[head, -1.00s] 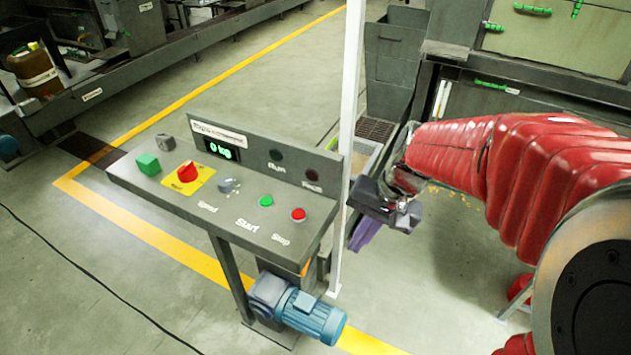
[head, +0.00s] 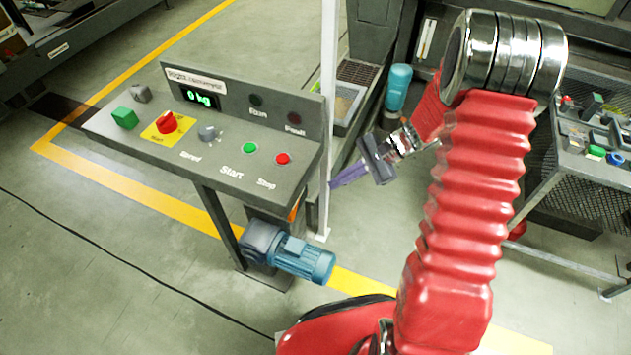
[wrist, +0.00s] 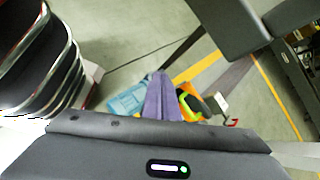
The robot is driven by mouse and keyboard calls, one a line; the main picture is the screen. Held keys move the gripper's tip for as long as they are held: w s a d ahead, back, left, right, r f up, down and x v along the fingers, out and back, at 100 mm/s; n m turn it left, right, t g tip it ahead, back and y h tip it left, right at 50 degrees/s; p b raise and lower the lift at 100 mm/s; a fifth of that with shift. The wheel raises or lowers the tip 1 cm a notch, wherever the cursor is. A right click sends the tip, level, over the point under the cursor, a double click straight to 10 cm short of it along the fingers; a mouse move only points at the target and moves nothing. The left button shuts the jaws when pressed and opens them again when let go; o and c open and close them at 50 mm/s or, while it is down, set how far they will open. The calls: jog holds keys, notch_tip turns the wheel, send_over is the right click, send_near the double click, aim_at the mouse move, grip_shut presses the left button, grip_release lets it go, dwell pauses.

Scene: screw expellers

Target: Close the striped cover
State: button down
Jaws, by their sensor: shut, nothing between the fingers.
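My gripper (head: 345,178) is in the middle of the head view, beside the white post and right of the control panel. Its purple fingers are shut, empty and point left. In the wrist view the fingers (wrist: 160,88) are together too. No cover with clear stripes shows. A small orange part (head: 296,207) sits under the panel's right end, above the blue motor (head: 290,255). In the wrist view an orange, yellow-green and black piece (wrist: 187,98) lies just right of the fingers, partly hidden by them. I cannot tell if either is the cover.
The control panel (head: 215,160) with its knobs and buttons stands left of my gripper. A thin white post (head: 328,100) rises between them. A teal cylinder (head: 398,88) stands behind my gripper. A mesh-sided bench (head: 590,160) is at the right. Open floor lies at the left.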

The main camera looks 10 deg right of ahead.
jog(key=w+d+f+m+t+y, duration=0.1)
jog(key=w+d+f+m+t, duration=0.2)
jog(key=f, duration=0.5)
jog(key=w+d+f+m+t+y, duration=0.1)
jog(key=w+d+f+m+t, duration=0.3)
jog(key=f+m, duration=0.3)
jog(key=shift+w+d+f+m, duration=0.35)
jog(key=shift+w+f, duration=0.3)
jog(key=shift+w, duration=0.15)
jog(key=x, duration=1.4)
jog(key=shift+r, duration=0.2)
